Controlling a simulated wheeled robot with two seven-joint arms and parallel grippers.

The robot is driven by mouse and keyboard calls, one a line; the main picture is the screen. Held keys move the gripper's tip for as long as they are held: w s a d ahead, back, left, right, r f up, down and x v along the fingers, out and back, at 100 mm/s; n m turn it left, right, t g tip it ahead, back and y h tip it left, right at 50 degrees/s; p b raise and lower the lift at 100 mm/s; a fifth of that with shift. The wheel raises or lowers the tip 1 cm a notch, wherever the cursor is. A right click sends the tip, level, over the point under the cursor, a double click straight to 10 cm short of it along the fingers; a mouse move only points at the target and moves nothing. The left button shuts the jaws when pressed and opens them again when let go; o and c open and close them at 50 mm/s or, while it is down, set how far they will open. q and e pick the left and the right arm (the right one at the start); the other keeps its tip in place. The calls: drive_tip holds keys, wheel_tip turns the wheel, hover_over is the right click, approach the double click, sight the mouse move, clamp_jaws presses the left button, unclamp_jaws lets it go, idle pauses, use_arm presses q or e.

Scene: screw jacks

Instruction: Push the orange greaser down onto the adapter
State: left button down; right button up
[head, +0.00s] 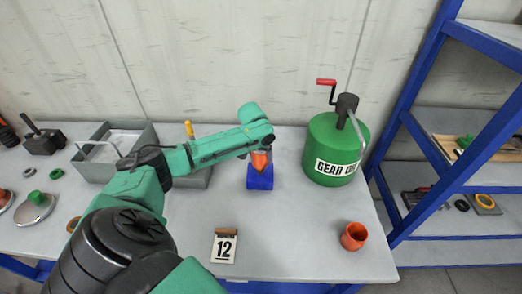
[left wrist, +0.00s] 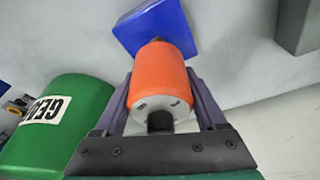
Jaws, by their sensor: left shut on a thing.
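The orange greaser (left wrist: 160,75) is a short cylinder held between the two fingers of my left gripper (left wrist: 160,105), which is shut on it. In the head view the greaser (head: 259,160) shows just under my left gripper (head: 260,150), over the blue block (head: 260,179). In the left wrist view the blue block (left wrist: 155,27) lies beyond the far end of the greaser. A small dark piece shows between them, perhaps the adapter. I cannot tell whether the greaser touches it. My right gripper is not in view.
A green gear oil can (head: 322,139) with a red crank stands close to the right. An orange cup (head: 354,236) is at the front right, and a card marked 12 (head: 224,247) at the front. Grey bins (head: 150,142) stand left. A blue shelf rack (head: 417,139) is at the right.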

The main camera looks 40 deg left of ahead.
use_arm(q)
drive_tip(key=shift+f, duration=0.5)
idle(0.8)
unclamp_jaws()
drive_tip(key=b+v, duration=0.2)
drive_tip(key=v, duration=1.2)
drive_tip(key=shift+r+b, duration=0.3)
